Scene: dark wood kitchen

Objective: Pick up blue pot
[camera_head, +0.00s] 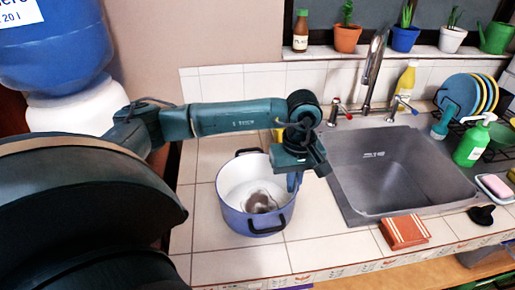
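A blue pot (240,215) with a white inside and two dark handles stands upright on the tiled counter, left of the sink. A brown and grey patch or object lies at its bottom; I cannot tell which. My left gripper (294,183) points down at the pot's right rim, with its fingers over or beside that rim. The arm and gripper body hide part of the pot's far right edge. I cannot tell whether the fingers are apart or touch the rim. My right gripper is not in view.
A steel sink (400,170) with a tall faucet (374,70) is to the right. A green bottle (470,145) and plate rack stand far right. A small blue plant pot (405,39) is on the windowsill. Counter left of the pot is clear.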

